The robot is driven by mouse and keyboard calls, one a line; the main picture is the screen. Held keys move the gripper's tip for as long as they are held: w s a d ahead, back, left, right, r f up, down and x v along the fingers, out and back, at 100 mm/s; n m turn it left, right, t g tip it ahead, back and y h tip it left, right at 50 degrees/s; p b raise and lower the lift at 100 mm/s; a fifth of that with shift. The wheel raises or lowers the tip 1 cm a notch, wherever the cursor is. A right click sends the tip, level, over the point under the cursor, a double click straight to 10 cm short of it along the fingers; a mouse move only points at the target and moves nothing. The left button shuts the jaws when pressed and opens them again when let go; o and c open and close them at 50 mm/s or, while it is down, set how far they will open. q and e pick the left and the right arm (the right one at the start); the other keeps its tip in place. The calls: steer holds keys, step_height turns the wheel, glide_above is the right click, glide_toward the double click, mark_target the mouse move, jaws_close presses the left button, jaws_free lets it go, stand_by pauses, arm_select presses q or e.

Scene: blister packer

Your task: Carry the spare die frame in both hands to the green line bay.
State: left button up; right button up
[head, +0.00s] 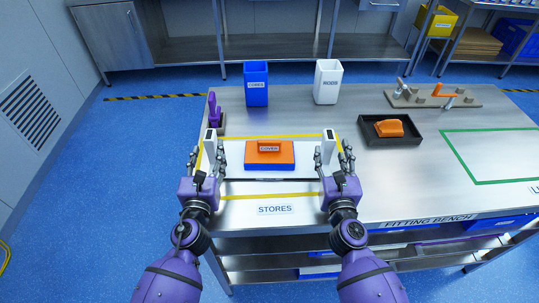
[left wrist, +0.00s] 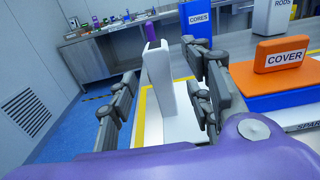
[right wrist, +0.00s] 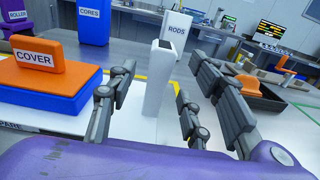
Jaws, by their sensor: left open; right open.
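The spare die frame (head: 240,172) is a low white plate with an upright white post at each end, lying in the yellow-lined STORES area. An orange COVER block (head: 283,157) with a blue layer (head: 270,167) beneath sits between the posts. My left gripper (head: 208,163) is open, with its fingers either side of the left post (left wrist: 160,80). My right gripper (head: 333,163) is open, with its fingers either side of the right post (right wrist: 158,85). Gaps show beside both posts in the wrist views. The green line bay (head: 480,182) is an empty green outline at the bench's right.
A blue CORES bin (head: 256,85) and a white RODS bin (head: 327,82) stand behind the frame. A black tray (head: 375,139) with an orange part lies between the frame and the green bay. A fixture (head: 430,98) stands behind it. A purple part (head: 214,110) is at left.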

mark_target(209, 148)
arm_select(q)
steer(key=w, duration=0.5)
steer(key=shift+w, duration=0.15)
arm_select(e)
steer(key=w, duration=0.5)
steer(key=shift+w, duration=0.15)
arm_select(q)
steer(key=shift+c, duration=0.3)
arm_select(e)
steer(key=shift+c, duration=0.3)
arm_select(q)
jaws_close()
arm_select(e)
jaws_close()
